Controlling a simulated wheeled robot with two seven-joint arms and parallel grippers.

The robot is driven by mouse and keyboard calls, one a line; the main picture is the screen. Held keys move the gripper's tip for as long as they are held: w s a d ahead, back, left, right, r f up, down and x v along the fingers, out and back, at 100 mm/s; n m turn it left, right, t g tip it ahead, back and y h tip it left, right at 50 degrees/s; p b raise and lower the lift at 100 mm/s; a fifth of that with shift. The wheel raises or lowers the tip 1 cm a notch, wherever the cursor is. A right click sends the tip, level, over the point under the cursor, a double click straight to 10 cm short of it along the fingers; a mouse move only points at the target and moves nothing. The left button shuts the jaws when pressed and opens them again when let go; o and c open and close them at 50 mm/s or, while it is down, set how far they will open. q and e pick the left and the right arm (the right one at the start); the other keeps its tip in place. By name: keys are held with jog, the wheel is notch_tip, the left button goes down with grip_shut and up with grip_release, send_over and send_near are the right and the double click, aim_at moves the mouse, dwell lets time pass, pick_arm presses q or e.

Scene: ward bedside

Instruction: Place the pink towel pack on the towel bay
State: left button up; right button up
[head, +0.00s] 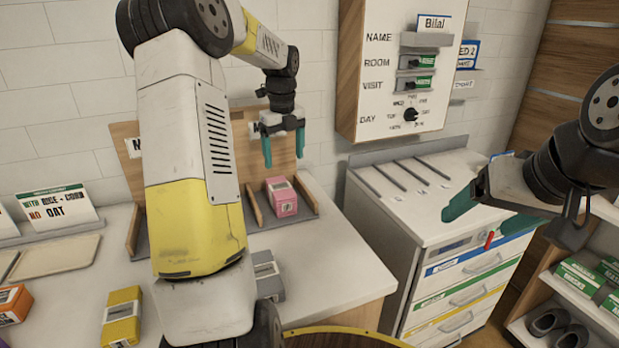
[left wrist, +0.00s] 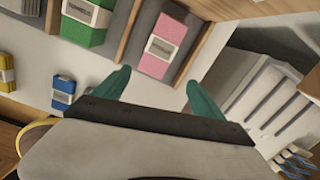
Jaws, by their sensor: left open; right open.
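The pink pack (head: 282,198) stands between wooden dividers in the right-hand compartment of a rack on the counter. It also shows in the left wrist view (left wrist: 163,46), ahead of the fingers. My left gripper (head: 284,148) is open and empty above the pack, apart from it, with its teal fingers pointing down; it also shows in the left wrist view (left wrist: 158,92). My right gripper (head: 490,212) is open and empty over the drawer cabinet at the right. The compartment signs are mostly hidden by my left arm, so I cannot read which is the towel bay.
A green box (left wrist: 87,22) stands in the neighbouring compartment. A yellow pack (head: 122,316), a grey pack (head: 268,275) and an orange pack (head: 14,303) are on the counter. A wall board (head: 370,60) hangs above the drawer cabinet (head: 400,212). Counter right of the grey pack is clear.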

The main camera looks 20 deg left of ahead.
pick_arm(q)
jog(key=s+d+r+n+t, duration=0.1)
jog(key=s+d+r+n, duration=0.3)
jog(key=s+n, duration=0.2)
jog(key=s+d+r+n+t, duration=0.2)
jog(key=s+d+r+n, duration=0.25)
jog(key=s, duration=0.25)
jog(key=s+d+f+n+t+h, duration=0.1)
jog(key=s+d+n, duration=0.4)
jog(key=s+n, duration=1)
jog(key=shift+t+h, duration=0.7)
jog(key=shift+t, duration=0.1)
jog(key=shift+d, duration=0.1)
